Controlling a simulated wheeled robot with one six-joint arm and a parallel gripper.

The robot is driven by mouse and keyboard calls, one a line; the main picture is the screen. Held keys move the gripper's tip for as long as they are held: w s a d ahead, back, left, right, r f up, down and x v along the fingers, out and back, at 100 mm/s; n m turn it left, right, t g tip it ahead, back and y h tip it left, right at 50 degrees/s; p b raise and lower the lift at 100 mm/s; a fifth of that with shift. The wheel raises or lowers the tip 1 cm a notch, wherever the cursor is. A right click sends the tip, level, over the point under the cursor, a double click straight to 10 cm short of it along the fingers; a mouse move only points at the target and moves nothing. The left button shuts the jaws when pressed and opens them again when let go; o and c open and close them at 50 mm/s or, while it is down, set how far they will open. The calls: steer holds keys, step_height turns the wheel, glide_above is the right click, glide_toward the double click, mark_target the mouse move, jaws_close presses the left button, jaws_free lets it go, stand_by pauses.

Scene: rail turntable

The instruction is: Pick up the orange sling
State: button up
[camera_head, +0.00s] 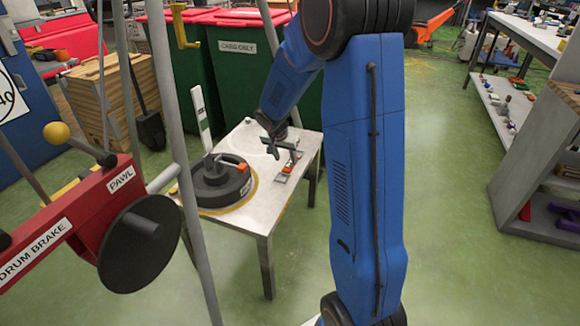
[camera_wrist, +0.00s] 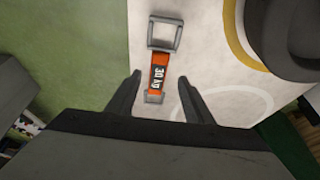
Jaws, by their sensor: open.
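The orange sling (camera_wrist: 158,72) lies on the white table (camera_wrist: 205,65) in the wrist view. In the head view the sling (camera_head: 289,164) lies near the right edge of the small table (camera_head: 262,222), partly covered by my gripper (camera_head: 275,158). I cannot tell whether the fingers touch it.
A dark round weight (camera_head: 218,184) with an orange part sits on the table left of the sling. Green bins with red lids (camera_head: 235,70) stand behind. A red drum-brake machine (camera_head: 75,220) is at the front left.

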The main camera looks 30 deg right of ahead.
mark_target(288, 165)
steer(key=x, duration=0.5)
steer(key=shift+s+d, duration=0.1)
jaws_close()
